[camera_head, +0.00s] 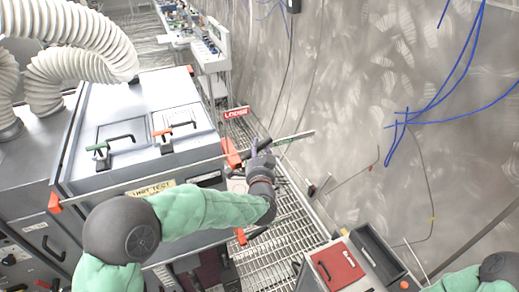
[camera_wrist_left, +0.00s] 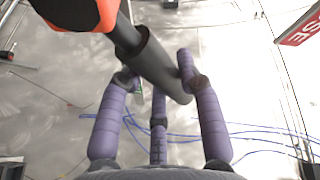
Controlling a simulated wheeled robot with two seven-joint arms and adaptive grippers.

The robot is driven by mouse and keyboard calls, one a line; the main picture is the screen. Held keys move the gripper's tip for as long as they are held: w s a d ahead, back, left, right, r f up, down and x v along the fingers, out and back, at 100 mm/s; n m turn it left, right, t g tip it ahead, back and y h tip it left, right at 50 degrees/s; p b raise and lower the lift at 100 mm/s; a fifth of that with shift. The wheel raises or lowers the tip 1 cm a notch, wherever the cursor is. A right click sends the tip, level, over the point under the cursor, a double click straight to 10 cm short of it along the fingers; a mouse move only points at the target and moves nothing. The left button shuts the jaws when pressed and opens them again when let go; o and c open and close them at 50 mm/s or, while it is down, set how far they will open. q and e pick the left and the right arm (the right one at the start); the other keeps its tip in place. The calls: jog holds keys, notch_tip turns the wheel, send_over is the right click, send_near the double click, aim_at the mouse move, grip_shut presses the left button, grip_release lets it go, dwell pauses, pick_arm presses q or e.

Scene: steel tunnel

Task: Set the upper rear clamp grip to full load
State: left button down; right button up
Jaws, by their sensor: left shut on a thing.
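A long bar clamp lies along the near edge of the grey machine box (camera_head: 140,110), with an orange jaw (camera_head: 55,203) at its left end and an orange head (camera_head: 232,153) at the box's right corner. Its bar (camera_head: 295,137) sticks out to the right. My left gripper (camera_head: 262,150) is at that head, partly covering its dark grip. In the left wrist view, the grip (camera_wrist_left: 160,68) is a dark cylinder below the orange head (camera_wrist_left: 78,12), and the purple fingers of my left gripper (camera_wrist_left: 155,80) are shut around it. My right gripper is out of view; only its arm (camera_head: 480,280) shows.
A red "LOOSE" sign (camera_head: 237,112) stands just behind the clamp head. Another orange clamp part (camera_head: 240,236) is lower down. A red-lidded case (camera_head: 338,265) stands at the bottom right. Blue cables (camera_head: 405,118) hang on the steel wall. Metal grating (camera_head: 290,235) covers the floor.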

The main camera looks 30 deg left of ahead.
pick_arm(q)
jog(key=f+m+p, duration=0.1)
jog(key=p, duration=0.1)
jog(key=f+m+g+p, duration=0.1)
jog(key=f+m+p, duration=0.1)
jog(key=p, duration=0.1)
jog(key=f+m+g+p, duration=0.1)
jog(key=m+p, duration=0.1)
jog(key=p, duration=0.1)
jog(key=shift+w+d+f+h, duration=0.2)
jog(key=shift+w+d+h, duration=0.05)
jog(key=shift+w+h, duration=0.05)
dwell(0.4)
jog(key=c, duration=0.8)
grip_release()
jog(key=v, duration=1.2)
jog(key=shift+d, duration=0.1)
jog(key=shift+w, duration=0.1)
